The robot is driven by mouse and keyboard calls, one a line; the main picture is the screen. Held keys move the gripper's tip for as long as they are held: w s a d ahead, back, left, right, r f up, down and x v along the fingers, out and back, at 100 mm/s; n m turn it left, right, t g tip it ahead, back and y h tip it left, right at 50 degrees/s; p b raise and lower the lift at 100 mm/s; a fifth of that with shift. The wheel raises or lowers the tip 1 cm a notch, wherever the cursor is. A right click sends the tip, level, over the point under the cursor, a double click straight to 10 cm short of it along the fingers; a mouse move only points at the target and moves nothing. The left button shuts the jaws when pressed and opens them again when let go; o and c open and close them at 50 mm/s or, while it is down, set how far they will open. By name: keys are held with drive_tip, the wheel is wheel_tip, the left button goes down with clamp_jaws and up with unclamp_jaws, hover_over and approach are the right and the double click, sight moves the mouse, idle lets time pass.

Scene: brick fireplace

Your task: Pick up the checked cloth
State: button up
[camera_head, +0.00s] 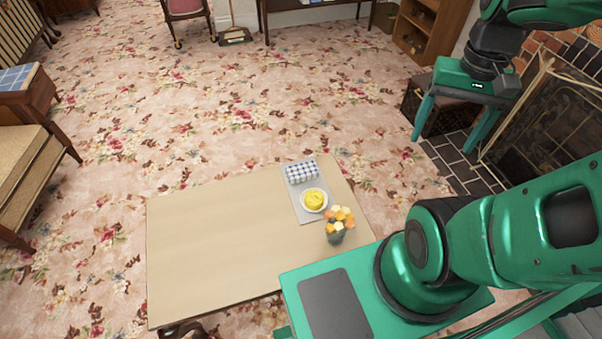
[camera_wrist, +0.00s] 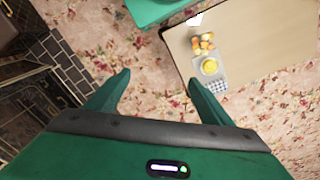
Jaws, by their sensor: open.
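The checked cloth (camera_head: 301,172) is a small blue-and-white folded or rolled bundle. It lies at the far end of a grey tray or mat (camera_head: 310,214) on the table, near the table's far right corner. It also shows small in the wrist view (camera_wrist: 218,86). My gripper (camera_head: 444,143) is open and empty, raised to the right of the table and well apart from the cloth. In the wrist view its two fingers (camera_wrist: 159,79) are spread, with carpet between them and the cloth beyond the right finger.
A yellow item in a white bowl (camera_head: 314,201) sits just in front of the cloth. A vase of orange and yellow flowers (camera_head: 338,226) stands nearer me. The left part of the beige table (camera_head: 215,245) is bare. A brick fireplace (camera_head: 548,125) is at the right.

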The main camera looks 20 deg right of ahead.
drive_tip(key=w+f+m, duration=0.2)
drive_tip(key=w+f, duration=0.2)
drive_tip(key=w, duration=0.7)
drive_tip(key=m+y, duration=0.5)
drive_tip(key=m, duration=0.4)
approach(303, 169)
drive_tip(key=shift+s+a+f, duration=0.15)
drive_tip(key=shift+a+f, duration=0.15)
drive_tip(key=shift+f, duration=0.2)
drive_tip(key=shift+s+a+f, duration=0.15)
drive_tip(key=shift+a+f, duration=0.2)
drive_tip(key=shift+f, duration=0.15)
drive_tip(key=shift+w+x, duration=0.2)
drive_tip(key=shift+x, duration=2.9)
drive_tip(key=shift+d+f, duration=0.1)
drive_tip(key=shift+d, duration=0.1)
drive_tip(key=shift+c, duration=0.6)
drive_tip(key=c, duration=1)
